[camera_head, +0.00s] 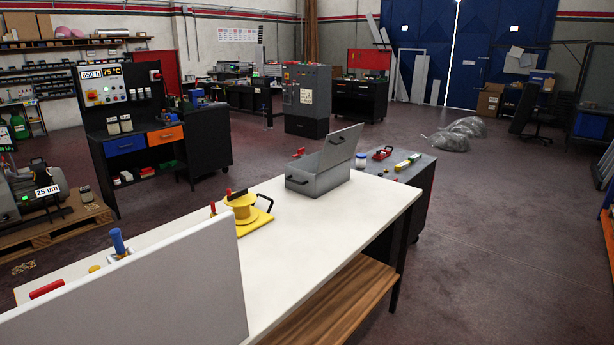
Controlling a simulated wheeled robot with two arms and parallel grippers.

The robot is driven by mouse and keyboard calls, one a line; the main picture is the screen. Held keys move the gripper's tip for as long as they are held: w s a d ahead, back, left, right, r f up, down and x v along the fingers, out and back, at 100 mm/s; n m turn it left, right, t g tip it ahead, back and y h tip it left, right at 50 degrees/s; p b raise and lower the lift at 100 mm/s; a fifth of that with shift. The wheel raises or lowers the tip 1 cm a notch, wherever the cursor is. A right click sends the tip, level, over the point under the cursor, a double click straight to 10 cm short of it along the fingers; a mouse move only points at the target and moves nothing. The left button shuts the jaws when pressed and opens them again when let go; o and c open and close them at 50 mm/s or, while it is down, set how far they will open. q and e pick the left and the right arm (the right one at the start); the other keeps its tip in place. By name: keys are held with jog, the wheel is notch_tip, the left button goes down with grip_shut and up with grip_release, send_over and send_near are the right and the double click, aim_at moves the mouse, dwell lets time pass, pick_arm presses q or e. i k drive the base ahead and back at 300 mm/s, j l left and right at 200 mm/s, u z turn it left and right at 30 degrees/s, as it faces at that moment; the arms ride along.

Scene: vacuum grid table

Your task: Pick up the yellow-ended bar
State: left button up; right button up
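A small bar (407,162) with yellow and green parts lies on the dark grey cabinet top (411,175) beyond the far end of the white table (330,225). It is small in the picture, and I cannot tell for sure whether its ends are the yellow part. A red clamp-like tool (383,153) lies to its left. Neither of my grippers is in view.
A grey metal box (318,180) with its lid up stands at the table's far end. A yellow round fixture (246,213) with a black handle is mid-table. A pale upright panel (150,295) hides the near left table. Open floor lies to the right.

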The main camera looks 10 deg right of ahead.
aim_at(401, 166)
jog(key=i+l, duration=0.3)
jog(key=l, duration=0.25)
jog(key=i+l, duration=0.3)
jog(key=l, duration=0.3)
jog(key=i+l, duration=0.3)
jog(key=l, duration=0.25)
jog(key=i+l, duration=0.3)
jog(key=l, duration=0.25)
jog(key=i+l, duration=0.35)
jog(key=l, duration=0.25)
jog(key=i+l, duration=0.3)
jog(key=l, duration=0.25)
jog(key=i+l+z, duration=0.1)
jog(key=i+l, duration=0.2)
jog(key=l, duration=0.3)
jog(key=i+l, duration=0.3)
jog(key=l, duration=0.25)
